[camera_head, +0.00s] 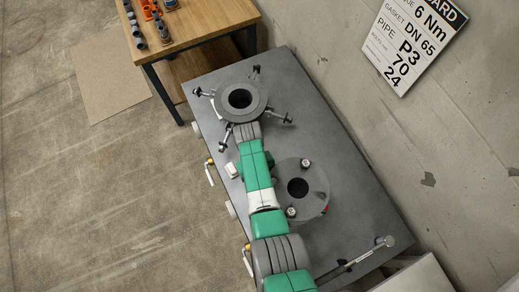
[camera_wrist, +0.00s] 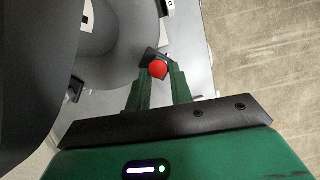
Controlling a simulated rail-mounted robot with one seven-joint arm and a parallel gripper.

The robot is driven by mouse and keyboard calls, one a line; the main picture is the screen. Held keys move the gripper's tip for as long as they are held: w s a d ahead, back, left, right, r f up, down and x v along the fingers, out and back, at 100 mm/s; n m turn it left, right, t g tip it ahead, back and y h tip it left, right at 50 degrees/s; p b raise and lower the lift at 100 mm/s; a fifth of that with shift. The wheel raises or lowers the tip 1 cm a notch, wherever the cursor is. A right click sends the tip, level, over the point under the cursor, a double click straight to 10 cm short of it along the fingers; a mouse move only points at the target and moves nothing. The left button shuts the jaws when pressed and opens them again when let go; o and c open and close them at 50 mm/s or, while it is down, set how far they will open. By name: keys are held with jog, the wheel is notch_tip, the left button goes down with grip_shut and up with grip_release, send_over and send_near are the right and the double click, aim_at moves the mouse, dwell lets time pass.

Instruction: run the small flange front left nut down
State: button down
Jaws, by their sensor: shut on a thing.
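My gripper (camera_wrist: 160,78) shows in the wrist view, its two green fingers closed around a small dark piece with a round red top (camera_wrist: 158,69). This looks like a nut at the rim of a grey round flange (camera_wrist: 118,60). How far down it sits I cannot tell. In the head view a grey flange with a dark bore (camera_head: 262,108) stands at the upper part of the table, with several bolts around it. A second, broad flange (camera_head: 315,181) lies lower, partly behind my arm. My fingertips are hidden in the head view, so which flange they are at is unclear there.
The dark grey table (camera_head: 345,170) has bare room on its right side. A long-handled tool (camera_head: 362,257) lies near its lower right edge. A wooden bench (camera_head: 205,20) with small parts stands at the upper left. A wall with a sign (camera_head: 405,45) bounds the right.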

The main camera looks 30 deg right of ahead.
jog(key=c, duration=1.2)
grip_release()
jog(key=shift+c, duration=0.2)
jog(key=v, duration=0.7)
jog(key=shift+r, duration=0.35)
jog(key=shift+w, duration=0.15)
